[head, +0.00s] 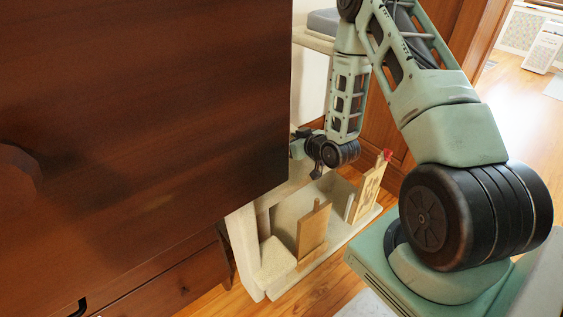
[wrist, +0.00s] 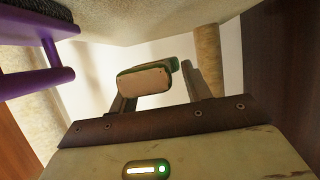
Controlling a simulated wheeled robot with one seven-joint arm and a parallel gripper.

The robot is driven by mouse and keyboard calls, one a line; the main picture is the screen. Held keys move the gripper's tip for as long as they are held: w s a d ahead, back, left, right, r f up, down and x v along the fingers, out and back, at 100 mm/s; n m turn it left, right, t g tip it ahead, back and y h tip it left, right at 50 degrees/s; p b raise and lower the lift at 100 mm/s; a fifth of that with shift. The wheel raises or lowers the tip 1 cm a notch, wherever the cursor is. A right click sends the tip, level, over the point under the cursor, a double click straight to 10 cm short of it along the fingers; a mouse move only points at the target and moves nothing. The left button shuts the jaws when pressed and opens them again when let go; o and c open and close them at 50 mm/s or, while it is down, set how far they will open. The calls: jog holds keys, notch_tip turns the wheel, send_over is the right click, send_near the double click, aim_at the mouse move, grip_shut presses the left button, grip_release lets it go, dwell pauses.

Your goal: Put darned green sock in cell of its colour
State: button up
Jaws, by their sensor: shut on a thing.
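The green sock (wrist: 146,79) shows in the wrist view as a small bundle with a tan face and green edges. My gripper (wrist: 160,80) is shut on it, with one finger on each side. In the head view my wrist is low beside the large brown wooden panel. The panel hides the fingertips and the sock there. I cannot make out the colour cells for certain in either view.
A beige stand (head: 261,276) with upright wooden boards (head: 313,229) is on the floor below my wrist. A small red thing (head: 387,155) tops the farther board. The brown panel (head: 150,120) blocks the left. A purple frame (wrist: 40,80) is close at left in the wrist view.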

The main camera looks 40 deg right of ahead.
jog(key=shift+f+b, duration=0.9)
jog(key=shift+f, duration=2.45)
jog(key=shift+f, duration=0.2)
jog(key=o, duration=0.9)
jog(key=shift+o, duration=0.2)
jog(key=shift+r, duration=0.1)
